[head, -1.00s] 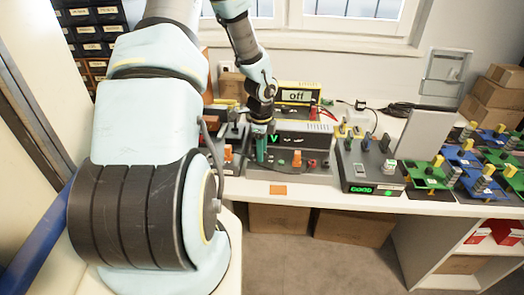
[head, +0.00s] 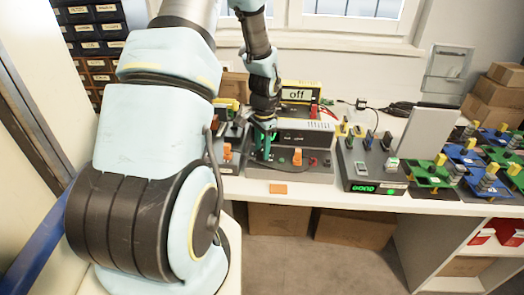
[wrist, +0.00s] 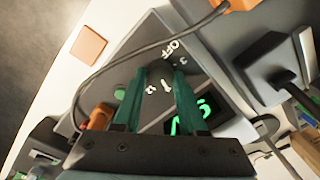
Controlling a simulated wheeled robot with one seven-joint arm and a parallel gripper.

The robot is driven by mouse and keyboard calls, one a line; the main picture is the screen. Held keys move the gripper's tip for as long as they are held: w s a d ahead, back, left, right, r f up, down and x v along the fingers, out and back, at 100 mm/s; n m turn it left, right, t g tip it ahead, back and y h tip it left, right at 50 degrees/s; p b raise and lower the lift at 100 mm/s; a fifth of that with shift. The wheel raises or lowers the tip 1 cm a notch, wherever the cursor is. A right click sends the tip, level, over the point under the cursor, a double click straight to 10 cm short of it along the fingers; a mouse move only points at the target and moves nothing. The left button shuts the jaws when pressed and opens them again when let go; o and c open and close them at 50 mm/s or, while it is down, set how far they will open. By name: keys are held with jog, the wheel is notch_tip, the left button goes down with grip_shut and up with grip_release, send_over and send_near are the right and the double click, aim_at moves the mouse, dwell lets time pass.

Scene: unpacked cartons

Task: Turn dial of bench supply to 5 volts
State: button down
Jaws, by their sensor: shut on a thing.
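The bench supply (head: 302,172) is a dark box with a sloped front, near the front edge of the bench. My gripper (head: 265,152) reaches down to its left part. In the wrist view my two green fingers (wrist: 159,80) are closed around the dial (wrist: 163,86), mostly hidden between them; a white mark shows there. White "OFF" and "3" are printed around it, with another white figure lower left. The green-lit display (wrist: 192,117) is turned and partly covered by a finger, so I cannot read it surely.
A black cable crosses the supply's front near an orange plug (head: 297,156). A yellow meter (head: 299,93) reading "off" stands behind. A tester (head: 372,172) with a green "GOOD" display and several circuit boards stand right. An orange note (head: 278,188) is on the bench edge.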

jog(key=n, duration=0.3)
jog(key=shift+w+n+b, duration=0.1)
jog(key=shift+n+b, duration=0.6)
jog(key=shift+n, duration=1.5)
jog(key=shift+c, duration=2.3)
grip_release()
notch_tip(320, 180, up, 11)
jog(key=b, duration=0.2)
jog(key=shift+d, duration=0.25)
jog(key=shift+f, duration=0.1)
